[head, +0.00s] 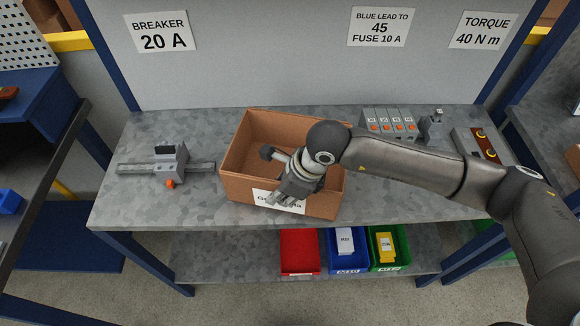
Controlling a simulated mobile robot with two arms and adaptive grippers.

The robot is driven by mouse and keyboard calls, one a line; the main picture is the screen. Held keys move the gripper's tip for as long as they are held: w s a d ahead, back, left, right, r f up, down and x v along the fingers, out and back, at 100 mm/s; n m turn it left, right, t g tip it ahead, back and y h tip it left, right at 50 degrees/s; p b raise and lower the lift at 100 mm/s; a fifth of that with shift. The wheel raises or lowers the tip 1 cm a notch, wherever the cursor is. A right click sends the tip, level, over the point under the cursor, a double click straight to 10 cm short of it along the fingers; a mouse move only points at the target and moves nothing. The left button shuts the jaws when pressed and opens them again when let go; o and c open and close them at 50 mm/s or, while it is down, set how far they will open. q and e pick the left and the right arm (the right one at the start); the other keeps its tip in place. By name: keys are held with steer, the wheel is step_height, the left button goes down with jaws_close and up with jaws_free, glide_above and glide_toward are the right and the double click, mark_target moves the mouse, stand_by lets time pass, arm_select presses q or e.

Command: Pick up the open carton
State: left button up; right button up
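The open carton (237,186) is a brown, empty-looking box without a lid, standing on the grey bench top. A white label on its front wall is partly covered by my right gripper. My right gripper (273,176) is at the carton's front side, with its fingers spread apart. One finger is over the carton's inside and the other is in front of the labelled wall. I cannot tell whether either finger touches the carton. The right forearm crosses over the carton's right end and hides part of it. My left gripper is out of view.
A breaker on a rail (168,163) lies left of the carton. A row of grey modules (388,124) and a small grey device (432,126) stand behind the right arm. Red (299,252), blue (347,262) and green (386,262) bins sit on the lower shelf.

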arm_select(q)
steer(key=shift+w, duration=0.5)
arm_select(e)
jaws_close()
steer(key=shift+r, duration=0.1)
